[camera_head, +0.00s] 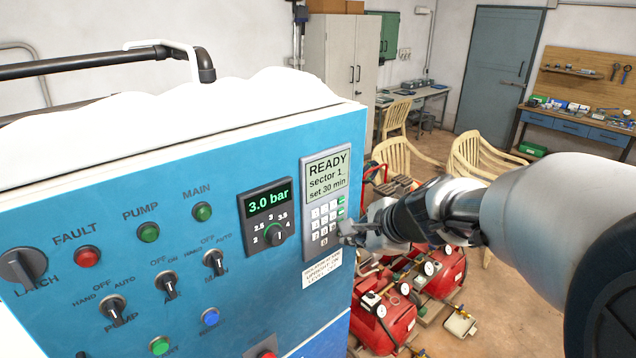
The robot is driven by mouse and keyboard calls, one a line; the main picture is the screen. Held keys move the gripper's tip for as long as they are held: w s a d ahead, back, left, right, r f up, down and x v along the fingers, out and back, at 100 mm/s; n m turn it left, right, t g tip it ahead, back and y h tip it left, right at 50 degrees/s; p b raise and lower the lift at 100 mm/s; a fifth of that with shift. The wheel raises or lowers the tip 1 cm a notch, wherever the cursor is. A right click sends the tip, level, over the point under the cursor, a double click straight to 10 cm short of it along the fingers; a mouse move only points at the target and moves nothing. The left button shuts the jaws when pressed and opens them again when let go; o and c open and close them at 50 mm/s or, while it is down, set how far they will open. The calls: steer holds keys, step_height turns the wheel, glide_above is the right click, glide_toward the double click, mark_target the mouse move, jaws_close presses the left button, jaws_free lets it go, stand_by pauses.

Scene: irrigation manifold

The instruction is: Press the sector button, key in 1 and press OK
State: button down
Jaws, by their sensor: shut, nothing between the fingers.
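The keypad unit (324,205) is a grey box at the right end of the blue panel front. Its display (328,175) reads "READY", "sector 1", "set 30 min". Below it are white number keys (322,215) and a column of green keys (341,205) on the right. The key labels are too small to read. My gripper (347,232) reaches in from the right, shut and empty, with its fingertips at the lower right of the keypad. It hides part of the lower right keys. I cannot tell whether the tips touch a key.
Left of the keypad, a gauge unit with a dial (268,215) shows "3.0 bar". The blue panel (130,280) carries several lamps, switches and buttons. A white label (322,270) is below the keypad. Red tanks (385,320) stand on the floor behind, with chairs (480,155) beyond.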

steer(key=shift+w+d+f+b, duration=0.4)
steer(key=shift+d+f+b, duration=0.15)
steer(key=shift+f, duration=0.25)
steer(key=shift+w+a, duration=0.1)
steer(key=shift+w+a, duration=0.15)
steer(key=shift+w, duration=0.1)
steer(key=shift+w+a, duration=0.2)
stand_by(0.5)
steer(key=shift+d, duration=0.1)
steer(key=shift+s+d, duration=0.35)
steer(key=shift+s, duration=0.25)
